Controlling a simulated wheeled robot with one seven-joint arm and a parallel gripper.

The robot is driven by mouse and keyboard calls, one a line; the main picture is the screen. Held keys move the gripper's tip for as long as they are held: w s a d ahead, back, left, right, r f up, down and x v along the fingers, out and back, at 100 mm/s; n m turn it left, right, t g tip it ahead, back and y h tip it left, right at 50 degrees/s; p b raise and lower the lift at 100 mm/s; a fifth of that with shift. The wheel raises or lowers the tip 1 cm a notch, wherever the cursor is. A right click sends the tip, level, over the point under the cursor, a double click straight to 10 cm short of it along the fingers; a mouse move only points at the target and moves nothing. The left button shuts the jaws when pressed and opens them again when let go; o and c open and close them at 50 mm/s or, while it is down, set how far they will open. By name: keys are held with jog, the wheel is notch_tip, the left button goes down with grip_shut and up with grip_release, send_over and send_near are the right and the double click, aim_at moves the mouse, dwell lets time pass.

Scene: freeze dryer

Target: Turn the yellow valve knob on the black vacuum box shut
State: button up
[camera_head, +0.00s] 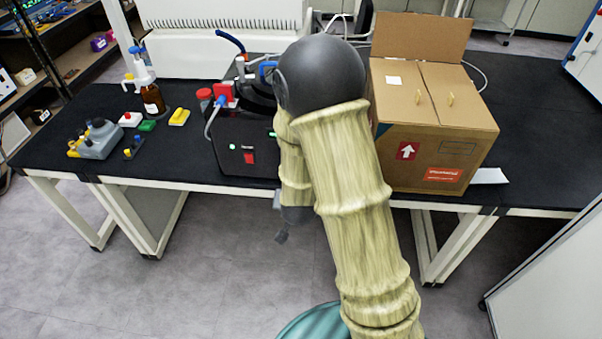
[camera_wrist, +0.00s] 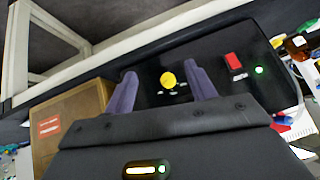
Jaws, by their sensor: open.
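The yellow valve knob (camera_wrist: 168,79) is on the front panel of the black vacuum box (camera_wrist: 270,92) in the wrist view. My gripper (camera_wrist: 160,78) is open, its two purple-grey fingers on either side of the knob in the picture. I see gaps between the knob and both fingers, and no contact shows. How far the fingertips are from the panel is hard to tell. In the head view the box (camera_head: 231,135) stands on the table's front part, and my arm hides the knob and most of my gripper.
A cardboard box (camera_head: 440,135) stands right of the vacuum box on the black table (camera_head: 535,130). A red switch (camera_wrist: 234,62) and a green light (camera_wrist: 259,70) are on the panel. A brown bottle (camera_head: 152,98) and small coloured items stand at left. The floor in front is clear.

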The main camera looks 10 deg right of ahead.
notch_tip(320, 180, down, 6)
jog(key=s+t+h+p, duration=0.1)
jog(key=t+h, duration=0.3)
jog(key=t, duration=0.5)
jog(key=shift+s+a, duration=0.4)
jog(key=shift+s, duration=0.2)
jog(key=shift+w+r, duration=0.1)
jog(key=shift+r, duration=0.05)
jog(key=p+x, duration=0.5)
jog(key=x, duration=1.2)
jog(key=shift+d, duration=0.2)
jog(key=shift+r, duration=0.1)
jog(key=shift+c, duration=0.3)
jog(key=shift+n, duration=0.3)
jog(key=c, duration=0.9)
